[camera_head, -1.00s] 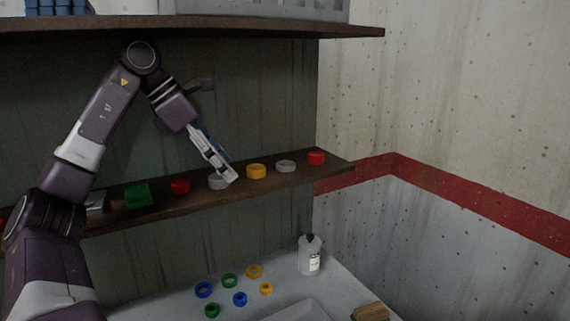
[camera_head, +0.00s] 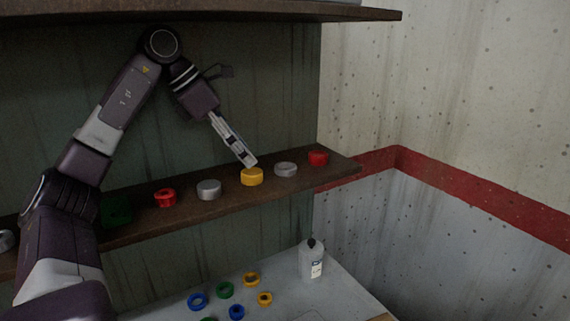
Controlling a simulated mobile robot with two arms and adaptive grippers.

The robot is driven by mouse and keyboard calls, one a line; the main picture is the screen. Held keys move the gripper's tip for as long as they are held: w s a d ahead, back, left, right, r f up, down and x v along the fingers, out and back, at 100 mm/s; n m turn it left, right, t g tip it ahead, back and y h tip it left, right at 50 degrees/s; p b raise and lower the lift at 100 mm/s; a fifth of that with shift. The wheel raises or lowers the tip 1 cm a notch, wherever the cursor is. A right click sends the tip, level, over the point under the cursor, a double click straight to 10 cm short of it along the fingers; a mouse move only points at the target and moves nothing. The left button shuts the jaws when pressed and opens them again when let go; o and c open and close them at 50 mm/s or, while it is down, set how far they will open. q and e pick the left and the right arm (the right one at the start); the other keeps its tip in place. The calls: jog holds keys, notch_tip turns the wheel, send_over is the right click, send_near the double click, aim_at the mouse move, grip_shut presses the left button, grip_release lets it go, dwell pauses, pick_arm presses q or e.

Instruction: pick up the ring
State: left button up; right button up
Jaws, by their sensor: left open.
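Several rings sit in a row on the wooden shelf: a red ring (camera_head: 165,198), a grey ring (camera_head: 209,190), a yellow ring (camera_head: 252,177), another grey ring (camera_head: 286,169) and a red ring (camera_head: 318,158) at the right end. My left gripper (camera_head: 249,162) points down and right, with its tips just above the yellow ring. It is open and holds nothing. I cannot tell whether its tips touch the yellow ring. More rings lie on the table below, among them a blue ring (camera_head: 198,302) and a yellow one (camera_head: 251,279). My right gripper is not in view.
A dark green object (camera_head: 117,210) stands on the shelf (camera_head: 225,209) beside my left arm. An upper shelf (camera_head: 250,16) runs above the arm. A white bottle (camera_head: 312,262) stands on the table (camera_head: 290,292). Walls close off the right side.

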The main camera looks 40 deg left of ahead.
pick_arm(q)
jog(key=p, duration=0.1)
send_near(285, 166)
notch_tip(285, 166, down, 2)
jog(key=shift+a+f, duration=0.1)
jog(key=shift+f, duration=0.1)
jog(key=shift+w, duration=0.3)
jog(key=shift+w+d+p, duration=0.35)
jog(key=shift+w+d, duration=0.05)
jog(key=x, duration=0.5)
jog(key=shift+w+f, duration=0.1)
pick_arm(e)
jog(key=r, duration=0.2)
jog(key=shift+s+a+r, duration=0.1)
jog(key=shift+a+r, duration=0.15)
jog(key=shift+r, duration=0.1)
pick_arm(q)
jog(key=c, duration=1.2)
jog(key=shift+c, duration=0.2)
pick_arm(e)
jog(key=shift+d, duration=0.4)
pick_arm(q)
jog(key=shift+p, duration=0.35)
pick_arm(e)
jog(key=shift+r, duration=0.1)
